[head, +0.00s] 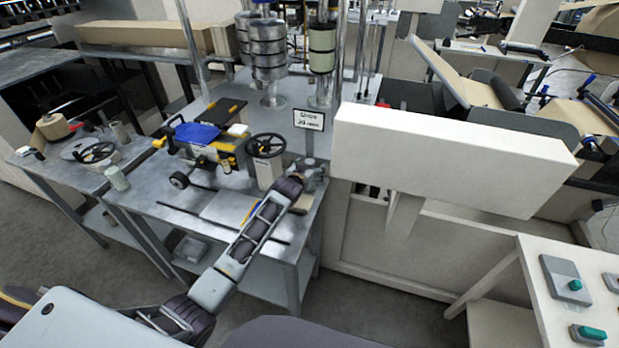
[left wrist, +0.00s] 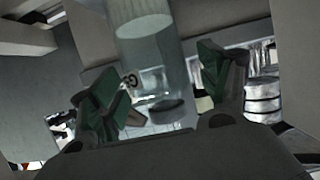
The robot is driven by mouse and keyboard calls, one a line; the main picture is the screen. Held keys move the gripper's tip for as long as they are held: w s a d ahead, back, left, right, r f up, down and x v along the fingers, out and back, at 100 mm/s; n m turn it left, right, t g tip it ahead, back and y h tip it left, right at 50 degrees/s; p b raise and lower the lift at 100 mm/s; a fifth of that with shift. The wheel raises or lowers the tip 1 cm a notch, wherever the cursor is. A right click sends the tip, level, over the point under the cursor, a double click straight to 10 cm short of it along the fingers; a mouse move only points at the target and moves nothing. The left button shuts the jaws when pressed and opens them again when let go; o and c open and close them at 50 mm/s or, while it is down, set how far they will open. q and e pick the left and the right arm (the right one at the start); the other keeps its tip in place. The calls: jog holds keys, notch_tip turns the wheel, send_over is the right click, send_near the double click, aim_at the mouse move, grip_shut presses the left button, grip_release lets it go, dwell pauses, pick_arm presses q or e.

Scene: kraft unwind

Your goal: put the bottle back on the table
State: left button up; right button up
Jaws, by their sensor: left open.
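In the left wrist view a clear, pale bottle (left wrist: 148,52) with a small dark mark on its side stands out between and beyond my left gripper's two green-padded fingers (left wrist: 166,92). The fingers are spread, with visible room around the bottle. In the head view my left gripper (head: 309,178) is at the right end of the metal table (head: 222,207), beside the black handwheel. The bottle is hard to make out there, and the gripper partly hides that spot. My right gripper does not show.
A black handwheel (head: 266,146) and a blue-topped device (head: 197,133) stand on the table. A small sign (head: 309,119) and metal posts rise behind. A large white beam (head: 450,155) is close on the right. Bare tabletop shows at the front left.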

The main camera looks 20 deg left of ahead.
pick_arm(q)
jog(key=shift+c, duration=0.3)
jog(key=c, duration=1.4)
jog(key=shift+o, duration=0.2)
jog(key=shift+r, duration=0.1)
jog(key=shift+c, duration=0.2)
jog(key=shift+r+b, duration=0.45)
jog(key=shift+r, duration=4.5)
